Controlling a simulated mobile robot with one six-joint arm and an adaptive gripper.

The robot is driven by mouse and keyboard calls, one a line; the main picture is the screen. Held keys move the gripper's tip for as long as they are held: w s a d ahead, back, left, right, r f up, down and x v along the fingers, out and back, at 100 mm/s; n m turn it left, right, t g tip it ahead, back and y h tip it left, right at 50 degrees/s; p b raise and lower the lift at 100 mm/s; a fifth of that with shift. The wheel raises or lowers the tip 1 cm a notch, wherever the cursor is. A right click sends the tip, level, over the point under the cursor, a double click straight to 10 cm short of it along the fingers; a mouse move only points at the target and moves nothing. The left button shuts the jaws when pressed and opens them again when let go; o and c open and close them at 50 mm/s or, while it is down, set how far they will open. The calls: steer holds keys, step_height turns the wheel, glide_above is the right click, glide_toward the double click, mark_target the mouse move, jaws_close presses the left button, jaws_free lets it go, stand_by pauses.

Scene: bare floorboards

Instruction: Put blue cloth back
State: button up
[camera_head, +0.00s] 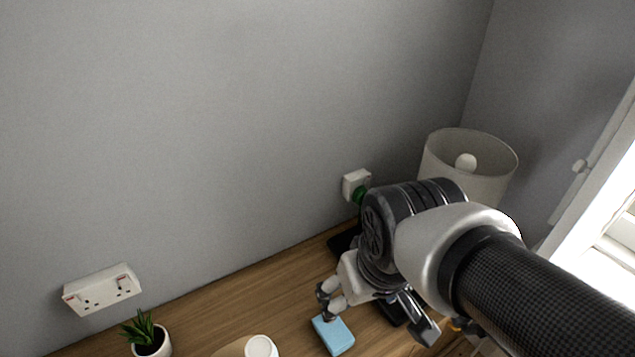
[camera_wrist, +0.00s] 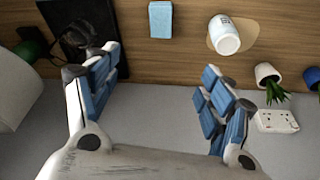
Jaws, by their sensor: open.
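The blue cloth (camera_head: 333,335) looks like a light blue folded block and lies on the wooden surface (camera_head: 215,313). In the wrist view the cloth (camera_wrist: 160,19) is near the top middle, flat on the wood. My gripper (camera_head: 380,318) is over the surface beside the cloth, with one finger close to it in the head view. In the wrist view my gripper (camera_wrist: 158,78) has its blue-padded fingers wide apart, with nothing between them. I cannot tell whether a finger touches the cloth.
A white cup (camera_head: 261,346) stands on a round light mat left of the cloth. A potted plant (camera_head: 151,341) is farther left; the wrist view shows a second plant (camera_wrist: 313,78). A dark flat object (camera_wrist: 84,27) and a lamp (camera_head: 469,165) are on the other side. A wall is behind.

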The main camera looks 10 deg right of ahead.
steer(key=shift+m+t, duration=0.4)
steer(key=shift+t, duration=0.1)
steer(key=s+r, duration=0.1)
steer(key=s, duration=0.2)
steer(key=s+r, duration=0.1)
steer(key=s, duration=0.1)
steer(key=shift+r, duration=0.3)
